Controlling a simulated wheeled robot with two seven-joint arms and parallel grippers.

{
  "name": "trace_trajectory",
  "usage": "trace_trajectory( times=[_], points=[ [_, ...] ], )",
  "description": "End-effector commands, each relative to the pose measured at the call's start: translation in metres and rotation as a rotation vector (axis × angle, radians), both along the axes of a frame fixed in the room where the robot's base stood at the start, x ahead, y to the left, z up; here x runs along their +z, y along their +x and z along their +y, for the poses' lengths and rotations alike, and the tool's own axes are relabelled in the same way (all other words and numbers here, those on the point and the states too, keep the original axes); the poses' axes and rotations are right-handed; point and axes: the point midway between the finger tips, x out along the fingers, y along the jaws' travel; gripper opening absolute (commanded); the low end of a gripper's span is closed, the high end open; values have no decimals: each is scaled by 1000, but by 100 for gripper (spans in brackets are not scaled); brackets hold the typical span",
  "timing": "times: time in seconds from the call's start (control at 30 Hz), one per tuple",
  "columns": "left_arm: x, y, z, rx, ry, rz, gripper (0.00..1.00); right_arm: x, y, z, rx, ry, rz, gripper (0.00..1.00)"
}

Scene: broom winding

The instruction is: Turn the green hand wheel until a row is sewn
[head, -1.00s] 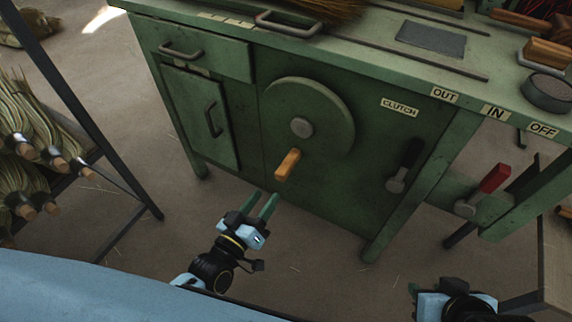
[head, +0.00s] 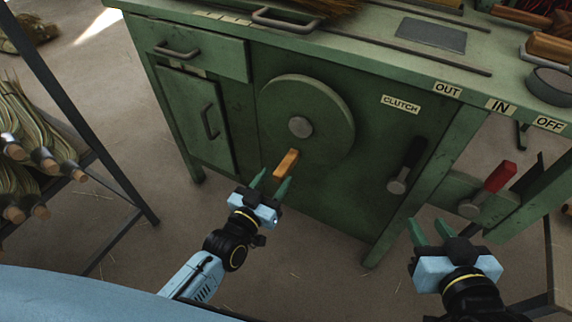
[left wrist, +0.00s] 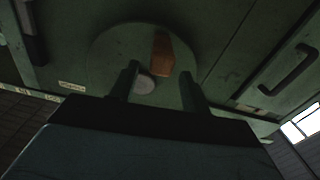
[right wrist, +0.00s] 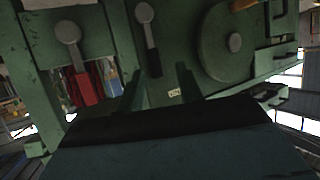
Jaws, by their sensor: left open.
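The green hand wheel (head: 322,102) is on the front of the green cabinet, with a grey hub and an orange wooden handle (head: 288,162) low on its face. My left gripper (head: 271,180) is open just below the handle, its fingertips pointing up toward it. In the left wrist view, the handle (left wrist: 162,52) shows beyond and between the two spread fingers (left wrist: 158,84), with the wheel (left wrist: 110,50) behind. No contact is visible. My right gripper (head: 431,230) is open and empty, in front of the cabinet at lower right. The right wrist view also shows the wheel (right wrist: 215,58).
A black clutch lever (head: 405,165) is right of the wheel, and a red-handled lever (head: 490,185) stands further right under the IN and OFF labels. A rack of broom heads (head: 40,150) stands at left. The floor between is clear.

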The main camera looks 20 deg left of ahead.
Motion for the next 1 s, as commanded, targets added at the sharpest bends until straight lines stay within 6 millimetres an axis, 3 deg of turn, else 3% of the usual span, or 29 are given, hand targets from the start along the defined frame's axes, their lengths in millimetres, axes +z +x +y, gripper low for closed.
trace_trajectory(
  times=[0.3, 0.6, 1.0],
  points=[
    [-1, 34, -8, 0, -2, -1, 47, 47, 16, 15, 23, 86, -302, 36],
    [-1, 57, -14, 0, -1, -1, 47, 87, 16, 22, 39, 154, -529, 36],
    [0, 64, -15, 0, -2, 0, 47, 99, 14, 23, 42, 176, -599, 36]
  ],
)
